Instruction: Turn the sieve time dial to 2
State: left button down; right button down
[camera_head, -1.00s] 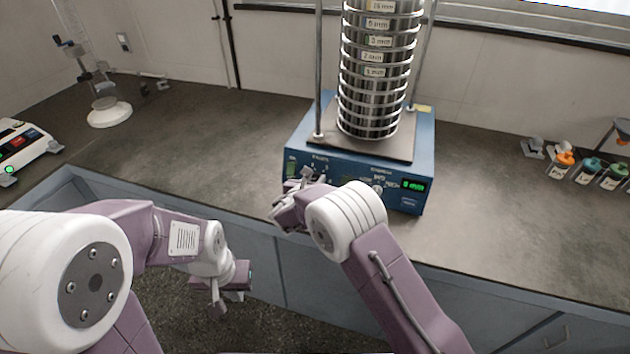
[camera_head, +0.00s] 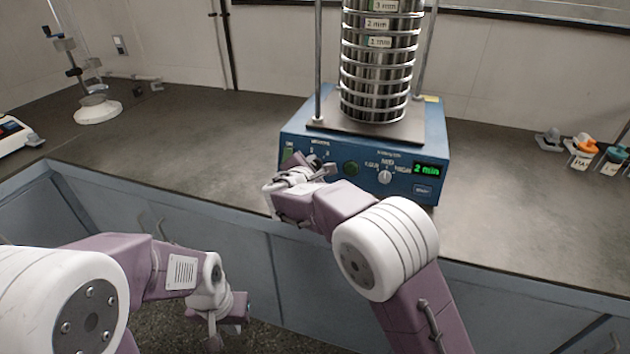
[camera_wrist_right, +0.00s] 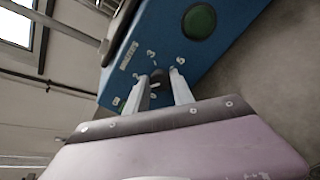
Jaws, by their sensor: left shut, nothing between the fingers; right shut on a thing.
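The blue sieve shaker (camera_head: 437,145) stands on the counter. Its green display (camera_head: 427,170) reads "2 min". The time dial (camera_wrist_right: 158,77) is on the left of its front panel, marked with numbers such as 3 and 5. In the right wrist view it sits between the fingers of my right gripper (camera_wrist_right: 161,92), which is shut on it. In the head view my right gripper (camera_head: 318,173) covers most of the dial. My left gripper (camera_head: 216,328) is shut and empty, low in front of the counter and away from the shaker.
A stack of sieves (camera_head: 377,75) stands on the shaker between two rods. A round green button (camera_head: 351,168) and a second knob (camera_head: 385,177) are right of the dial.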

jog(key=m+b, duration=0.2)
jog(key=b, duration=0.1)
jog(key=shift+f+m, duration=0.3)
jog(key=shift+m, duration=0.1)
jog(key=shift+r+m+b, duration=0.15)
jog(key=shift+m+b, duration=0.55)
jog(key=shift+b, duration=0.25)
jog(key=c, duration=1.1)
grip_release()
jog(key=shift+r, duration=0.1)
